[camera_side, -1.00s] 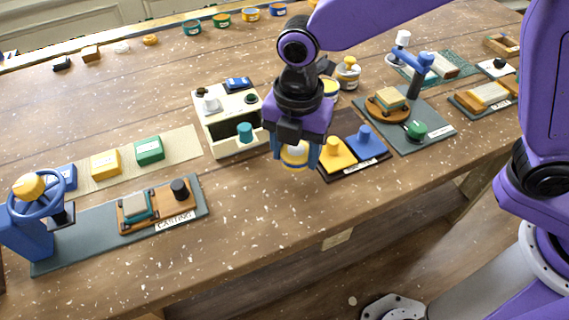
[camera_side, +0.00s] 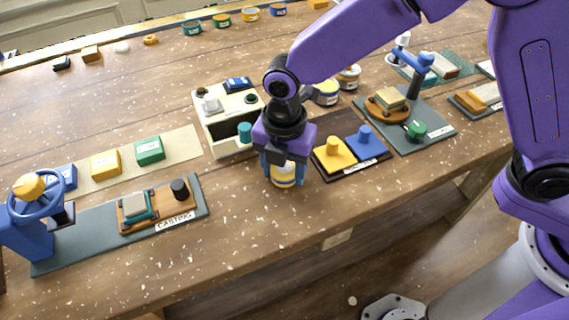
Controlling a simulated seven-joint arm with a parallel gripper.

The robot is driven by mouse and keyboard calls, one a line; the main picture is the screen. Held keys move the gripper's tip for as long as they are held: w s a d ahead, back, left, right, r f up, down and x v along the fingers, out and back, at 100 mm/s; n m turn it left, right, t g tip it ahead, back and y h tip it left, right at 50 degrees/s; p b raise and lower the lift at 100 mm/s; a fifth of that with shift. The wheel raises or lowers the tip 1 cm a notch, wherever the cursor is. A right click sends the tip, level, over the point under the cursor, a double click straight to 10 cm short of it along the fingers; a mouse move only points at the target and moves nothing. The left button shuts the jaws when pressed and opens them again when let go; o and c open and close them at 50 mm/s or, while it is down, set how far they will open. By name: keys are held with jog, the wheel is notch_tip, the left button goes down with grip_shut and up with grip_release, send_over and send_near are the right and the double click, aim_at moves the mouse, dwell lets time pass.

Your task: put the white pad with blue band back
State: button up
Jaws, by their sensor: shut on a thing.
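My gripper (camera_side: 284,172) is shut on a small round white container (camera_side: 284,181) with yellow on it, at the front of the table, left of the dark board. It is upright and low, at or just above the wood; I cannot tell whether it touches. The fingers hide part of it, and I cannot make out a blue band on it. Another round container (camera_side: 326,95), with a yellow top and a bluish band, stands behind the dark board, with a similar one (camera_side: 348,77) beyond it.
The dark board (camera_side: 378,165) with yellow and blue knobbed blocks is just right of my gripper. A cream box (camera_side: 226,139) stands behind left. The casting board (camera_side: 100,239) lies left. Bare wood lies in front and between.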

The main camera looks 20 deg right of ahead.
jog(key=o, duration=0.9)
jog(key=shift+o, duration=0.2)
notch_tip(320, 180, up, 12)
jog(key=shift+r, duration=0.15)
jog(key=s+d+f+m, duration=0.1)
jog(key=s+d+m, duration=0.3)
jog(key=d, duration=0.6)
jog(key=s+d+f+m, duration=0.1)
jog(key=s+d+m, duration=0.4)
jog(key=s+d, duration=0.4)
jog(key=s+d+f+m, duration=0.1)
jog(key=s+d+m, duration=0.4)
jog(key=d, duration=0.7)
jog(key=shift+s+d+f, duration=0.2)
jog(key=shift+s+f, duration=0.05)
jog(key=shift+s, duration=0.55)
